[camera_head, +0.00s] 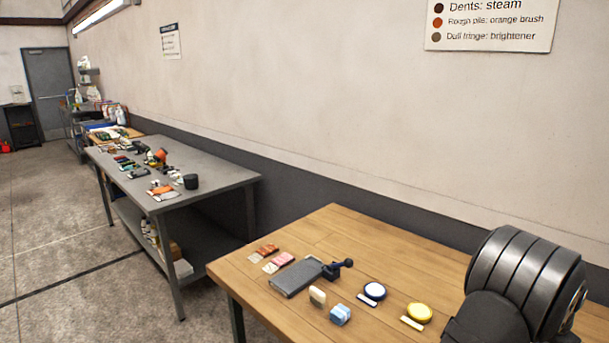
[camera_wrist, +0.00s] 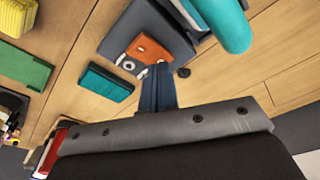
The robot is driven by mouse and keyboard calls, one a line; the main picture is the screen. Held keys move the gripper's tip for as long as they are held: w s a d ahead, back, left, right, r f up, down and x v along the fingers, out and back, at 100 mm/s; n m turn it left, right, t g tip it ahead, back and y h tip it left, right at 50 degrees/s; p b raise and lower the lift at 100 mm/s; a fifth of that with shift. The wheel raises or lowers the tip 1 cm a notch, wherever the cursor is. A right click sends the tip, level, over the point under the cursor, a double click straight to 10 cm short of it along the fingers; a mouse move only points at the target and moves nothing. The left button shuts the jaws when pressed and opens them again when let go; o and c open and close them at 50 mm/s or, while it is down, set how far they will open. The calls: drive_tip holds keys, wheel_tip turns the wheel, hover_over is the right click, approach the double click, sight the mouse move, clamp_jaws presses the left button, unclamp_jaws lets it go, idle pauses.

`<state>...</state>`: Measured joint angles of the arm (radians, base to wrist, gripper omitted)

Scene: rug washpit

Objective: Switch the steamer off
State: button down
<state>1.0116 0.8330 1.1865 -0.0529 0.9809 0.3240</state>
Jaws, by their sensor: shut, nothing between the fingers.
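My gripper (camera_wrist: 159,75) shows in the wrist view as dark blue fingers, shut and empty. Its tips are over or just beside a dark grey plate (camera_wrist: 126,36) on a wooden surface. An orange square piece (camera_wrist: 150,49) with a pale round spot lies on the plate close to the tips; I cannot tell whether they touch. A second pale ring (camera_wrist: 128,65) is beside it. A teal cylinder (camera_wrist: 229,22) stands at the top right. I cannot tell for sure which thing is the steamer or its switch. My gripper is not visible in the head view.
In the wrist view a teal block (camera_wrist: 105,88), green block (camera_wrist: 25,74) and yellow block (camera_wrist: 32,14) lie left. The head view shows a wooden table (camera_head: 330,225) with small items, a grey bench (camera_head: 215,165) behind, and a wall sign (camera_head: 490,24) reading "Dents: steam".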

wheel_tip(320, 180, up, 6)
drive_tip(key=shift+r, duration=0.25)
idle(0.4)
wheel_tip(320, 180, down, 7)
drive_tip(key=shift+f, duration=0.1)
idle(0.6)
drive_tip(key=shift+r, duration=4.65)
drive_tip(key=a+r+n, duration=0.1)
drive_tip(key=a+r, duration=0.2)
drive_tip(key=a, duration=0.4)
drive_tip(key=w+a+r+n, duration=0.1)
drive_tip(key=a+r, duration=0.3)
drive_tip(key=a, duration=0.3)
drive_tip(key=shift+a+n+t, duration=0.3)
drive_tip(key=shift+a+t, duration=0.05)
drive_tip(key=shift+t, duration=0.05)
drive_tip(key=shift+d, duration=0.1)
